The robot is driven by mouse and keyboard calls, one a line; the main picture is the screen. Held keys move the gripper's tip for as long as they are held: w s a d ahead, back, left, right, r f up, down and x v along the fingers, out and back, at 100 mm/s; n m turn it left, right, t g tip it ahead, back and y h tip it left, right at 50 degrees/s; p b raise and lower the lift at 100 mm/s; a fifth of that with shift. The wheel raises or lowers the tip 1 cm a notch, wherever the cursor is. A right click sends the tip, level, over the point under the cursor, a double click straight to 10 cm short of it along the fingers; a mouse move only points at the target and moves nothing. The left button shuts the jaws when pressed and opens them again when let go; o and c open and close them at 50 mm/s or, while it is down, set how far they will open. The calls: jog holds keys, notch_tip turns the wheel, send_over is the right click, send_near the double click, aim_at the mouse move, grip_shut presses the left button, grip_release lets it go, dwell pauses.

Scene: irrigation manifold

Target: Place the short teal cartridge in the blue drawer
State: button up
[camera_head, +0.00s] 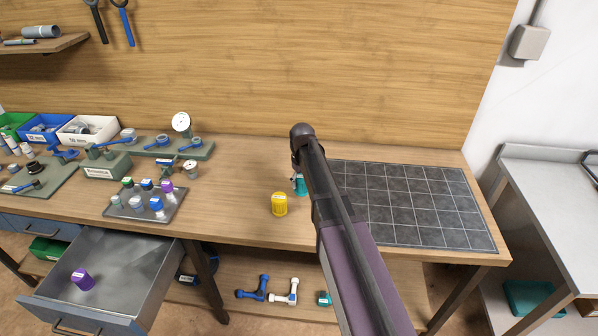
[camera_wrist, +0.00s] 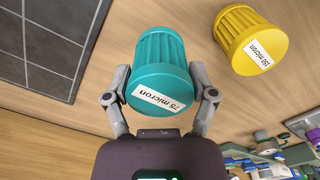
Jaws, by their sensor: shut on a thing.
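A short teal ribbed cartridge (camera_wrist: 160,66) with a white "75 micron" label is between the two fingers of my gripper (camera_wrist: 160,97) in the wrist view. My gripper is shut on it. In the head view the teal cartridge (camera_head: 300,185) is mostly hidden behind my arm, over the bench left of the grey mat. The blue drawer (camera_head: 75,318) is pulled open at the lower left, below the bench top. A purple-topped cartridge (camera_head: 82,280) lies inside it, and the rest of its floor looks bare.
A yellow cartridge (camera_head: 279,204) stands on the bench close to the teal one. A dark gridded mat (camera_head: 420,200) lies empty on the right. Bins (camera_head: 88,128) line the back left.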

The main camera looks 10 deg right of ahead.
jog(key=s, duration=0.9)
jog(key=shift+r+p, duration=0.35)
jog(key=shift+r, duration=0.1)
jog(key=shift+d, duration=0.1)
jog(key=shift+d, duration=0.1)
